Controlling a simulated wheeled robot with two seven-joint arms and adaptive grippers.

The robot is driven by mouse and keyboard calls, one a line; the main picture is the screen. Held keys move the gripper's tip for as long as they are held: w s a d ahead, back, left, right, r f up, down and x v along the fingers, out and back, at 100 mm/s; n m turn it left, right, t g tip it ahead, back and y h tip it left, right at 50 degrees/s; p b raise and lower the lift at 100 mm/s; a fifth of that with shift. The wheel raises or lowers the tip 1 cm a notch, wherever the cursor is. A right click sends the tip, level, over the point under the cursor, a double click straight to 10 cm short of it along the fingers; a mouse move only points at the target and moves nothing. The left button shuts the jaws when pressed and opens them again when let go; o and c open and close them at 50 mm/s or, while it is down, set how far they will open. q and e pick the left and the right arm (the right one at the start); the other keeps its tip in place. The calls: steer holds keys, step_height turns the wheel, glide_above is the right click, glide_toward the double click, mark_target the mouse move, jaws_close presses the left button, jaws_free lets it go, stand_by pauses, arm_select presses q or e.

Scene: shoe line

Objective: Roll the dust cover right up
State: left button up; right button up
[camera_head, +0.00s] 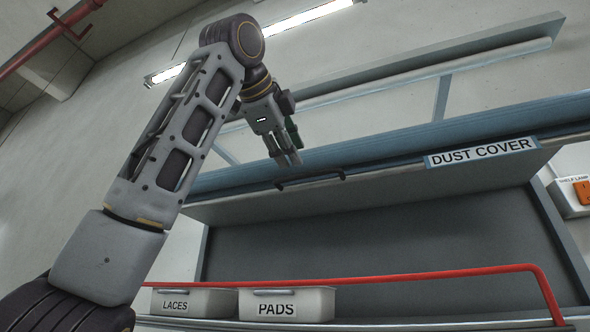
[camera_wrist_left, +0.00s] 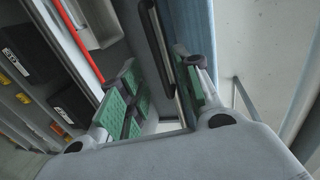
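The dust cover's blue-grey roll housing (camera_head: 370,138) runs across the top of the shelf and carries a white "DUST COVER" label (camera_head: 482,153). A pale grey band (camera_head: 400,191) lies just beneath it, above the dark opening. A dark bar handle (camera_head: 310,180) sits at its front edge. My left gripper (camera_head: 288,158) is just above the handle's left part, pointing down. In the left wrist view, its green-padded fingers (camera_wrist_left: 155,75) are spread, with the dark handle bar (camera_wrist_left: 157,35) lying in the gap; contact cannot be told. My right gripper is not in view.
The shelf's dark back (camera_head: 400,245) shows below the band. A red rail (camera_head: 400,277) crosses in front, bending down at right. A "LACES" bin (camera_head: 205,293) and a "PADS" bin (camera_head: 313,302) stand behind it. A shelf lamp switch box (camera_head: 568,197) is at far right.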

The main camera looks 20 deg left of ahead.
arm_select(q)
steer(key=v, duration=0.3)
steer(key=shift+s, duration=0.2)
stand_by(0.7)
